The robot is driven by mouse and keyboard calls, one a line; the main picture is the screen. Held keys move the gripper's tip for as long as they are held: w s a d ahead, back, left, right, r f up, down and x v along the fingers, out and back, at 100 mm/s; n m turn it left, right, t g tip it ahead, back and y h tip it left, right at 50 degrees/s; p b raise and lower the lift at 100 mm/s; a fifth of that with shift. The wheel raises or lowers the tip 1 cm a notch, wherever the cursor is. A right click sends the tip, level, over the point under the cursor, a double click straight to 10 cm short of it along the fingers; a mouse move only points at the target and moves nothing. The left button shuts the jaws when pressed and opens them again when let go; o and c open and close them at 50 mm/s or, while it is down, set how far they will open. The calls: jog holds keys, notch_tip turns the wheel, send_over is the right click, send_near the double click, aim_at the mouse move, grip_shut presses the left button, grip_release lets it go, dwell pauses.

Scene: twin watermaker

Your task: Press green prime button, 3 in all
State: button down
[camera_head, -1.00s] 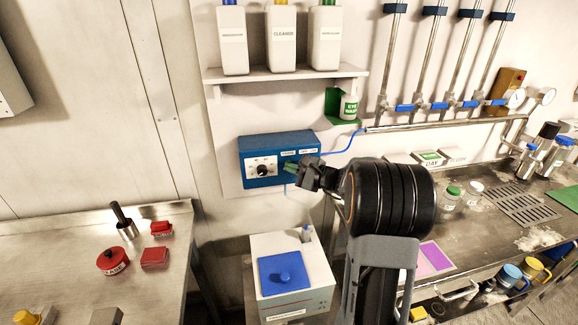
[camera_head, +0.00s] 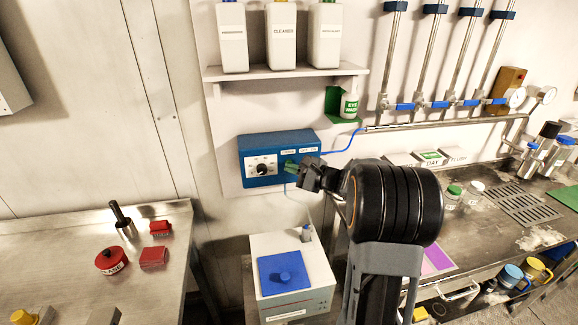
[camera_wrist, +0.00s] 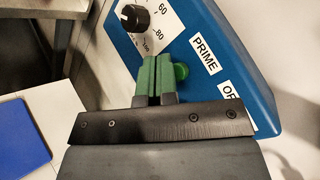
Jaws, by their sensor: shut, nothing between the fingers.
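The blue control box (camera_head: 250,148) is mounted on the wall, with a dial (camera_head: 262,169) on its white plate. In the wrist view the box (camera_wrist: 262,110) carries a PRIME label (camera_wrist: 206,56) and a partly hidden second label. The green prime button (camera_wrist: 181,71) shows just right of my fingertips, below the PRIME label. My gripper (camera_wrist: 155,62) has green fingers, shut together and empty, beside the button. I cannot tell whether they touch it. In the head view my gripper (camera_head: 291,167) is at the front of the box and hides the button.
A white unit with a blue lid (camera_head: 283,272) stands below the box. A shelf (camera_head: 285,73) with white bottles is above it. A blue tube (camera_head: 345,144) runs from the box to the right. A steel table (camera_head: 60,240) with red items is at left.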

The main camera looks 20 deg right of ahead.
jog(key=shift+s, duration=0.2)
jog(key=shift+s+a+b, duration=0.2)
jog(key=shift+s+b, duration=0.05)
jog(key=shift+s, duration=0.55)
jog(key=shift+s+a+b, duration=0.15)
jog(key=shift+s+b, duration=0.15)
jog(key=shift+s, duration=0.55)
jog(key=shift+s+a+b, duration=0.2)
jog(key=shift+s+b, duration=0.05)
jog(key=shift+s, duration=0.55)
jog(key=s+a+f+n+g+h, duration=0.2)
jog(key=s+a+f+n+g, duration=0.4)
jog(key=s+f+n+g, duration=0.3)
jog(key=s+a+r+n+h, duration=0.1)
jog(key=s+a+n+h, duration=0.1)
jog(key=s+n, duration=0.3)
jog(key=s+a+r+n+g+h, duration=0.1)
jog(key=s+a+n+h, duration=0.1)
jog(key=s+n+h, duration=0.3)
jog(key=shift+s+a+r+h, duration=0.15)
jog(key=shift+s+r+h, duration=0.15)
jog(key=shift+s, duration=0.1)
